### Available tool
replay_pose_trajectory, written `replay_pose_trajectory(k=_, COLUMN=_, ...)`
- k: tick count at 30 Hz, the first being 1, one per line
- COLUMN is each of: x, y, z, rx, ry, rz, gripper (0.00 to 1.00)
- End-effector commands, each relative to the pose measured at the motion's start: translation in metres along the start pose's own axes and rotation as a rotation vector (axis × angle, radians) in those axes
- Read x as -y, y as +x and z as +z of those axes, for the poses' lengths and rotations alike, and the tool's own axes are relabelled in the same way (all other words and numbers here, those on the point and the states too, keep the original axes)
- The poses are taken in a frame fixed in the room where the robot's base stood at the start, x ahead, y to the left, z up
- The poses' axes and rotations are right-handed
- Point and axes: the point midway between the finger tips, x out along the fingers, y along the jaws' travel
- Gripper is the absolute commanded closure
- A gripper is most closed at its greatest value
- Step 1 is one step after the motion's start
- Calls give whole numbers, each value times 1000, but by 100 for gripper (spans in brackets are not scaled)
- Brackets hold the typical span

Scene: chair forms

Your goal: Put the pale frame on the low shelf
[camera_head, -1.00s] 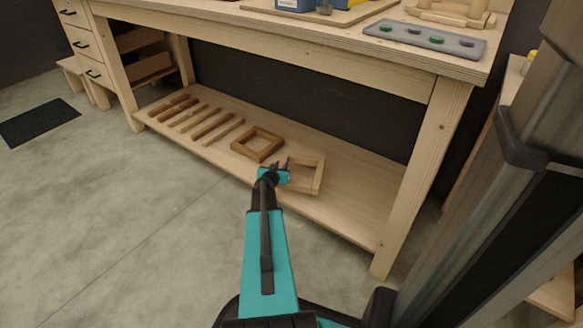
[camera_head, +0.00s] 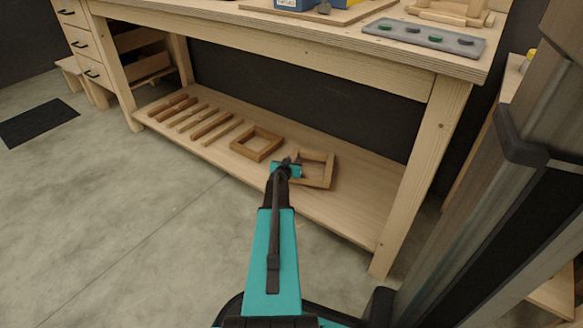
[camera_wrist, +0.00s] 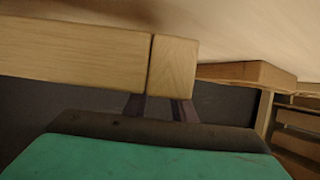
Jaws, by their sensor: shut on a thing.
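The pale frame (camera_head: 328,172), a square ring of light wood, is at the low shelf (camera_head: 362,195), right of a browner frame. My gripper (camera_head: 296,162) is shut on its left side. In the wrist view the pale frame (camera_wrist: 75,52) fills the upper left, with a corner joint above my gripper's dark fingers (camera_wrist: 160,108). The frame lies about level, close to the shelf surface; I cannot tell whether it touches it. My fingertips are partly hidden behind my wrist in the head view.
Several wooden bars (camera_head: 205,128) lie farther left. The bench top (camera_head: 330,38) overhangs the shelf, and a front leg (camera_head: 425,165) stands at right. The shelf's right part is clear.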

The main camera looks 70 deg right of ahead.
Motion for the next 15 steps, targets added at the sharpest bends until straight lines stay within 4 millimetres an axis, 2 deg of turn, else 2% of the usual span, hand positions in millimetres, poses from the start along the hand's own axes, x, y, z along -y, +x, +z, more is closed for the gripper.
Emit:
replay_pose_trajectory(k=6, x=0, y=10, z=23, rx=-1, ry=-3, rz=1, gripper=100)
replay_pose_trajectory(k=15, x=0, y=11, z=26, rx=-1, ry=-1, rz=0, gripper=100)
